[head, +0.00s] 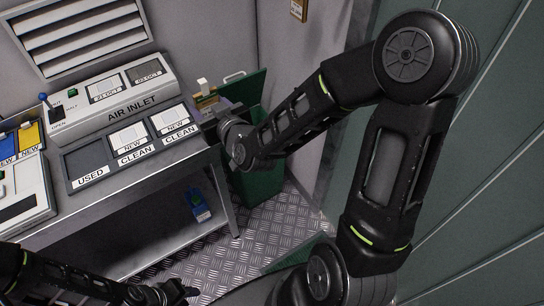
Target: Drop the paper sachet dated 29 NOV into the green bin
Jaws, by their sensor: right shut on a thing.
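The green bin (262,184) stands on the floor to the right of the bench, with its green lid (244,90) raised. My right arm reaches across in front of it. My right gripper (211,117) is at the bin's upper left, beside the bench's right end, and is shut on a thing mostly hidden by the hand. A small tan and white paper item (205,97) shows just beyond the fingers; it looks like the paper sachet, but I cannot read a date. My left gripper (180,292) is low in front of the bench, apart from everything; its fingers are too small and dark to judge.
The metal bench (180,163) carries the AIR INLET unit (130,107) and a tray marked USED and CLEAN (85,160). A blue carton (200,206) stands beneath the bench. Chequered floor (262,232) is open in front of the bin.

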